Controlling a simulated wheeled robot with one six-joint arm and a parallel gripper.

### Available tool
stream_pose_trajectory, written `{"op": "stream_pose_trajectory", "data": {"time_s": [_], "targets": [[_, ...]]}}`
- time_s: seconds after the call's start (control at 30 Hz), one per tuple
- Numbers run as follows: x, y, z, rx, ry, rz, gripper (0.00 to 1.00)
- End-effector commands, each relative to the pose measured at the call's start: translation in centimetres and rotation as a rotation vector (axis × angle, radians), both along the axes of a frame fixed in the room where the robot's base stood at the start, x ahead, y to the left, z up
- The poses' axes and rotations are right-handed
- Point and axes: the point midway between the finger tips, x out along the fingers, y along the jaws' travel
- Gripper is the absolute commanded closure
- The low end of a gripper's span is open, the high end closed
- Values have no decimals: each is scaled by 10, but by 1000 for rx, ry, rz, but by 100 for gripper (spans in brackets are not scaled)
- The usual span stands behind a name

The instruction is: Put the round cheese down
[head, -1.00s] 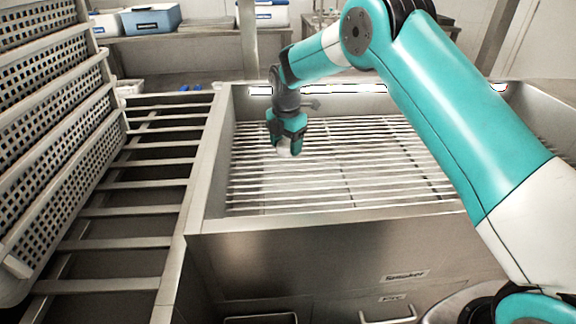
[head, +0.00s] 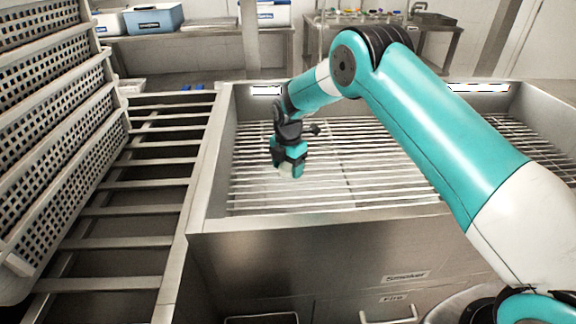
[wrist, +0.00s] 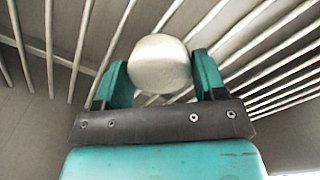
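The round cheese (wrist: 160,63) is a pale, whitish, rounded piece. In the wrist view it sits between the two teal fingers of my gripper (wrist: 160,82), with a finger against each side. In the head view my gripper (head: 289,171) points down over the slatted metal grate (head: 385,170) of the smoker, left of the grate's middle. The cheese is mostly hidden by the fingers there; only a small pale part shows. I cannot tell whether it touches the bars.
The smoker's steel rim (head: 330,219) runs around the grate. Perforated baskets (head: 65,140) stand tilted at the left beside a barred rack (head: 135,212). The grate's visible bars are bare. A bench with a blue box (head: 153,19) stands behind.

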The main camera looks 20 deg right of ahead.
Motion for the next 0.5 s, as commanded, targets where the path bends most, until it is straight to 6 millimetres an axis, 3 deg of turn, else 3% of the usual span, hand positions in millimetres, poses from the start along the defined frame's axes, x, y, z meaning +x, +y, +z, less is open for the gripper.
{"op": "stream_pose_trajectory", "data": {"time_s": [0.03,0.1,0.37,0.5], "targets": [[0,0,1,0,0,0,23],[0,0,1,0,0,0,14],[0,0,3,0,0,0,14],[1,0,15,1,-3,0,14]]}}
